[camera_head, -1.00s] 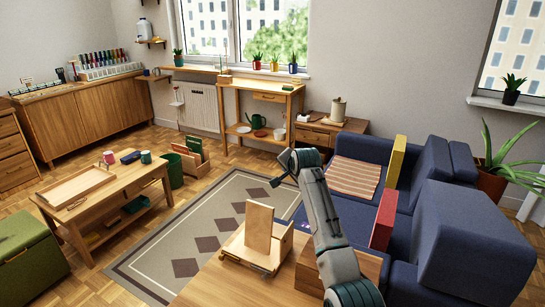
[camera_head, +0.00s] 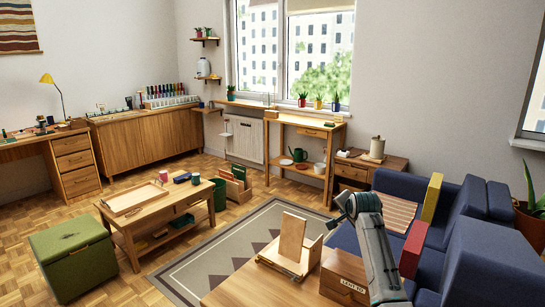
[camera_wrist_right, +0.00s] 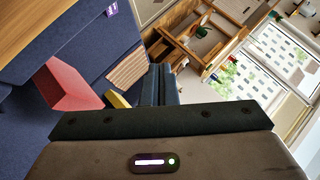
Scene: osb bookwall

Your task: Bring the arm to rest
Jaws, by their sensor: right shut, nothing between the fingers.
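My right arm (camera_head: 378,245) rises from the lower right of the head view, in front of the blue sofa. Its upper end bends over at a dark joint. I cannot make out the fingers there. In the right wrist view, the dark front edge of my right gripper (camera_wrist_right: 160,119) spans the lower part, shut with nothing held. My left gripper is in neither view.
A wooden table (camera_head: 235,290) below carries an upright board (camera_head: 292,237) in a wooden holder and a lettered wooden box (camera_head: 345,277). The blue sofa (camera_head: 490,262) with red (camera_head: 412,248) and yellow (camera_head: 432,197) cushions stands close at right. Rug floor (camera_head: 215,250) lies open beyond.

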